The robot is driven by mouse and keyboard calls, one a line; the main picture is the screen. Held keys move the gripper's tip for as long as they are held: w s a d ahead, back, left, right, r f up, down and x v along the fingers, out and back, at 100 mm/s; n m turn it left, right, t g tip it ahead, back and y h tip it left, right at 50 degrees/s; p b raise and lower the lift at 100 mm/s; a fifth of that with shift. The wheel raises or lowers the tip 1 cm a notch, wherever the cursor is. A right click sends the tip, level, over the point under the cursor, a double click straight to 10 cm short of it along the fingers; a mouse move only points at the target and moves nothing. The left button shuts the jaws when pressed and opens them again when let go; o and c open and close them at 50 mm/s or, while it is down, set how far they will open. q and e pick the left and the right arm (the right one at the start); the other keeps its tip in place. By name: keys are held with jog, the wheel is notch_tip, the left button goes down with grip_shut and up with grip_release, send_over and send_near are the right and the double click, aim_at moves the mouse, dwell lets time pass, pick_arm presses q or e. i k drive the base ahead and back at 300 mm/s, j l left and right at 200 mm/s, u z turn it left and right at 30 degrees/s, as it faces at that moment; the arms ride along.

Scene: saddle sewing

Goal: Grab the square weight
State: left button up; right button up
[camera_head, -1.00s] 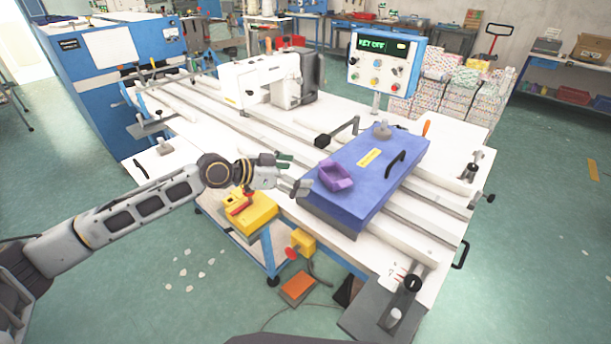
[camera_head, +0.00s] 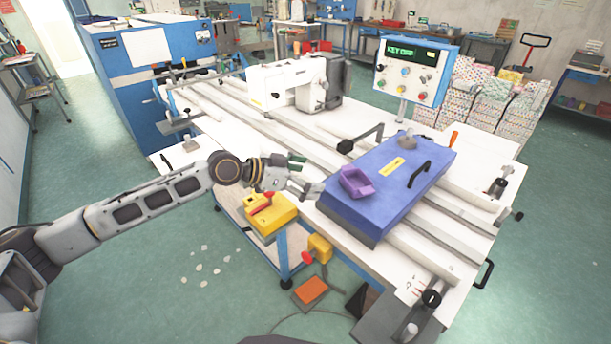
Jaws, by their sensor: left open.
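A purple square piece with raised sides (camera_head: 355,183) sits on the left part of a blue padded board (camera_head: 395,195) on the white table. I cannot tell for sure whether it is the square weight. A grey round piece with a knob (camera_head: 405,140) stands on the board's far edge. My left gripper (camera_head: 306,175) is open and empty, just left of the board, its fingers pointing right toward the purple piece and apart from it. My right gripper is not in view.
A white sewing machine (camera_head: 300,83) stands on the table behind the board. A control box (camera_head: 410,70) reads "KEY OFF". A black handle (camera_head: 419,174) lies on the board. A yellow device (camera_head: 271,214) is below my left gripper. Long white rails cross the table.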

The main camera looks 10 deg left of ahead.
aim_at(191, 145)
jog(key=u, duration=1.25)
